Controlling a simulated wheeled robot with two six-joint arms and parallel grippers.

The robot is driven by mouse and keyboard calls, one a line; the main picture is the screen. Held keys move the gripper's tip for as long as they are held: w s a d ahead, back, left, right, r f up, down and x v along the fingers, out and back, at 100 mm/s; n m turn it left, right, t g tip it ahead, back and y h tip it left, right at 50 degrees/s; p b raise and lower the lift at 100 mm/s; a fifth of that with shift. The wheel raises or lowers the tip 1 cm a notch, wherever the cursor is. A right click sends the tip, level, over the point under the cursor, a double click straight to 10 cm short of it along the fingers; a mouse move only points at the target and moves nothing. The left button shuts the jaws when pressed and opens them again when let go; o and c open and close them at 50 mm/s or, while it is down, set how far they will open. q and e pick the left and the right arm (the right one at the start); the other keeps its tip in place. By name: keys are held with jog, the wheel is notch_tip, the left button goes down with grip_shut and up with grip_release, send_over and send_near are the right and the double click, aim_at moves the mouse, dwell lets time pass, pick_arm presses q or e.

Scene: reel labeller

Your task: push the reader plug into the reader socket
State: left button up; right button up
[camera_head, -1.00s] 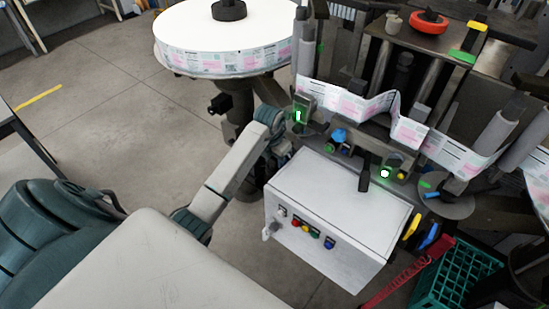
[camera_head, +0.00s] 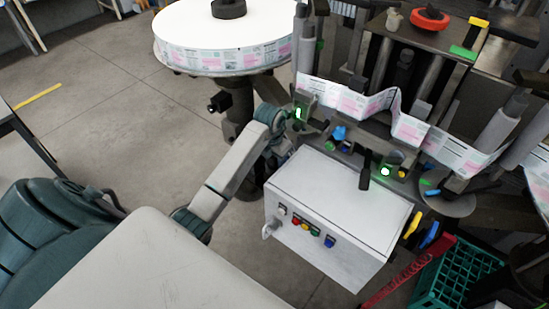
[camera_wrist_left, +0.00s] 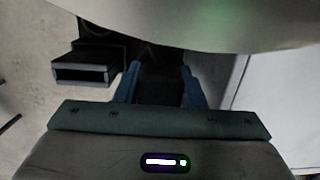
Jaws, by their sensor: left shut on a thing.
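My left gripper (camera_wrist_left: 160,84) shows its two blue fingers in the left wrist view, shut on a dark block, probably the reader plug (camera_wrist_left: 160,90). In the head view my left arm reaches to the left rear of the white cabinet, where the cabinet and wrist hide the fingertips and plug. I cannot make out the reader socket for certain; a pale curved surface covers the top of the wrist view. Whether the plug touches anything is hidden. My right gripper is not in view.
A white cabinet (camera_head: 335,205) with coloured buttons stands right of my left arm. A large label reel (camera_head: 225,35) is behind, with a dark block (camera_head: 217,103) jutting from its stand. A dark hollow box (camera_wrist_left: 85,72) is left of the fingers. Open floor lies left.

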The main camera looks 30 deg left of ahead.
pick_arm(q)
jog(key=shift+s+f, duration=0.1)
jog(key=shift+f, duration=0.1)
dwell(0.6)
jog(key=o, duration=1.1)
jog(key=shift+s+f, duration=0.1)
jog(key=shift+f, duration=0.05)
